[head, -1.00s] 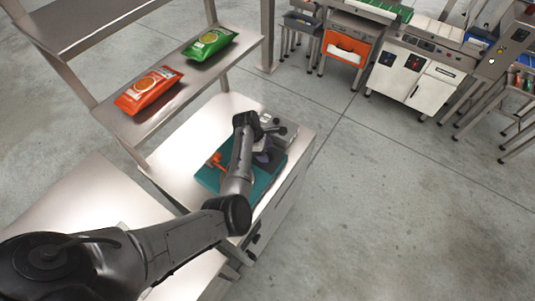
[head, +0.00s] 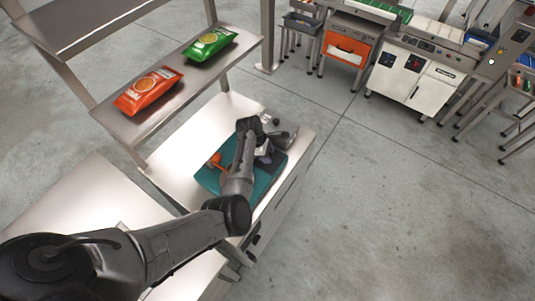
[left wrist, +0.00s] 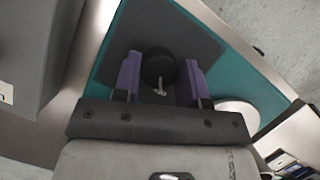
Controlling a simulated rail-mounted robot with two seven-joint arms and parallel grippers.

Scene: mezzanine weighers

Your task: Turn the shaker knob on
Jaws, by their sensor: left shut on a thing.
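The shaker knob is a round black knob (left wrist: 158,64) with a small pale pointer, on a dark grey panel of the teal shaker. In the left wrist view my left gripper (left wrist: 161,82) has a purple finger on each side of the knob and is shut on it. In the head view the teal shaker (head: 208,180) lies on the steel bench, partly covered by my left arm. My left gripper (head: 266,155) is at its right part, and the knob is hidden there. My right gripper does not show.
A small orange part (head: 215,160) stands at the shaker's left side. A steel shelf (head: 120,128) over the bench holds an orange bag (head: 148,91) and a green bag (head: 211,44). Grey metal equipment (head: 283,137) sits just behind my gripper. The floor to the right is open.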

